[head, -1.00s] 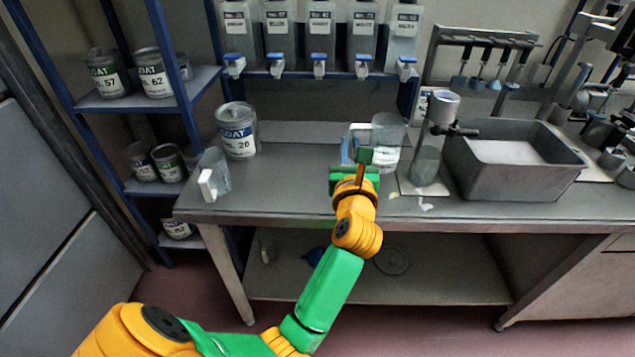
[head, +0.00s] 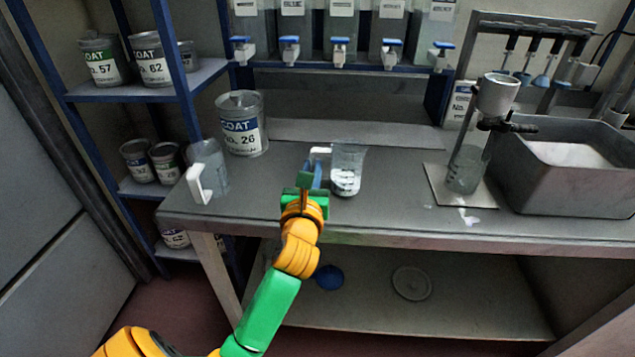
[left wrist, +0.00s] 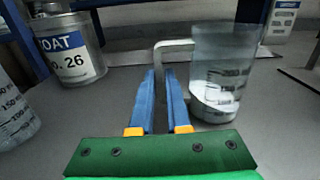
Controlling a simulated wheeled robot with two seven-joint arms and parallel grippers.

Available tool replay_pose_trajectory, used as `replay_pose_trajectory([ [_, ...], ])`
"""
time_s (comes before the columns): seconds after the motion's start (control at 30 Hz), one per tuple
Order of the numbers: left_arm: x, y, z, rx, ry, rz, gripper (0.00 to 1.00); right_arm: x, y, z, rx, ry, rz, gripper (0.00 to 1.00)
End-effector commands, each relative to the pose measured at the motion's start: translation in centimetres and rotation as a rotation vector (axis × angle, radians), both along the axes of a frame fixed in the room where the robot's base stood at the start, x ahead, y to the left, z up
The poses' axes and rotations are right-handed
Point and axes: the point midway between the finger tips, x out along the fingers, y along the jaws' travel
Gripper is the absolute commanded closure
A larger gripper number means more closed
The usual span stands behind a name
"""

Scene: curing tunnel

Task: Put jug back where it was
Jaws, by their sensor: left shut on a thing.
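A clear jug (head: 347,160) with a pale handle and some white stuff in its bottom is over the middle of the bench. My left gripper (head: 310,172) is shut on its handle, which is to the left of the jug's body. In the left wrist view the jug (left wrist: 222,75) is upright, right of the blue fingers (left wrist: 162,75), with the handle at their tips. I cannot tell whether its base touches the bench. A second clear jug (head: 210,165) with a white handle stands near the bench's left end. My right gripper is out of view.
A tin marked No. 26 (head: 242,125) stands behind the second jug. A stand with a cup (head: 497,95) above a beaker (head: 466,170) and a grey tub (head: 580,185) are at the right. Dispensers with taps (head: 340,50) hang behind. The bench front (head: 395,215) is clear.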

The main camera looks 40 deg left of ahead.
Motion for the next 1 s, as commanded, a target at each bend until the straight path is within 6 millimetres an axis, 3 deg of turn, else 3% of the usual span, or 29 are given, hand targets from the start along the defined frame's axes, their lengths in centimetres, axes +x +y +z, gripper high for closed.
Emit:
replay_pose_trajectory([
  [0.4, -0.1, 0.2, -0.6, 0.0, -0.001, 0.0, 1.0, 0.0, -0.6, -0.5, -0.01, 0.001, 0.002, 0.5],
  [0.43, -0.1, 0.2, -0.6, 0.0, -0.001, 0.0, 0.8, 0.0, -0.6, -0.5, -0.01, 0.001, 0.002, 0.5],
  [0.53, -0.1, 0.2, -0.5, 0.0, -0.001, 0.0, 0.56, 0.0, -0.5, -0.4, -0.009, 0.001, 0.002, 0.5],
  [0.87, -0.1, 0.2, -0.1, 0.0, -0.002, -0.001, 0.56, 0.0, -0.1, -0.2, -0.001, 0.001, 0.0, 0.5],
  [1.0, -1.7, -0.9, -0.3, -0.002, 0.0, -0.004, 0.56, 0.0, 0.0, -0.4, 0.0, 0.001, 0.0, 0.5],
])
